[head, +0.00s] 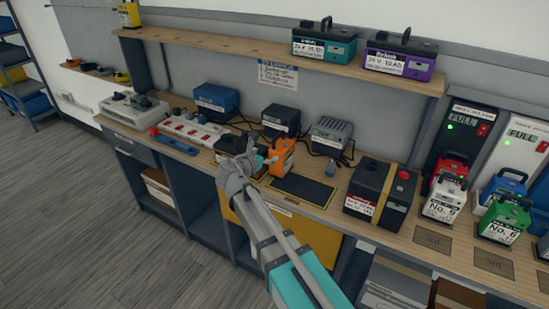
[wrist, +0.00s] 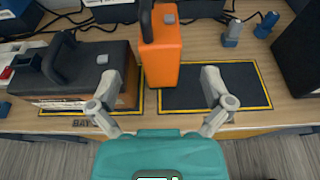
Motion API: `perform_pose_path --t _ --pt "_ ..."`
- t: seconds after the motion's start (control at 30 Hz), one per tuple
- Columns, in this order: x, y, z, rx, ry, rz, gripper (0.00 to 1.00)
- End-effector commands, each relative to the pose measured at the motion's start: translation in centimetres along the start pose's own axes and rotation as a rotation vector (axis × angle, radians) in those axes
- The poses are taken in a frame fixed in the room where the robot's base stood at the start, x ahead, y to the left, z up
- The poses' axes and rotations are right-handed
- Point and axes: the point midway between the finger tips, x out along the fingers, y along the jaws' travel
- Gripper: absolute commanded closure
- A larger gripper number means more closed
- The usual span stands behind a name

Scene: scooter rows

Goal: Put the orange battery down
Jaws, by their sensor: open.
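The orange battery (head: 282,157) stands upright on the workbench, with a dark handle on top. In the wrist view the orange battery (wrist: 162,58) is between and beyond my open fingers, with no clear contact. Its base is by the left edge of a dark, yellow-edged mat (head: 302,188), also in the wrist view (wrist: 215,92); I cannot tell how far it overlaps. My gripper (head: 254,165) is open, at the battery's near left in the head view; both fingers (wrist: 168,74) show in the wrist view. My gripper partly hides the area left of the battery in the head view.
A dark battery (wrist: 75,72) stands close left of the orange one, on another yellow-edged mat. A black box with a yellow strap (head: 380,192) stands to the right. Chargers (head: 330,134) and cables lie behind. Most of the right mat is bare.

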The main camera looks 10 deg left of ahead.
Motion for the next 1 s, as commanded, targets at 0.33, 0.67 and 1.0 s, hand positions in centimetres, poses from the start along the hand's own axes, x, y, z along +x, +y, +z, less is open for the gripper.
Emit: perform_pose_path --t 0.33,0.67,1.0 --pt "-0.6 0.1 -3.6 -0.002 -0.139 -0.004 0.00" --pt "-1.6 0.3 -5.2 0.000 -0.265 0.000 0.00" --pt "-1.8 0.4 -5.0 0.002 -0.283 0.002 0.00"
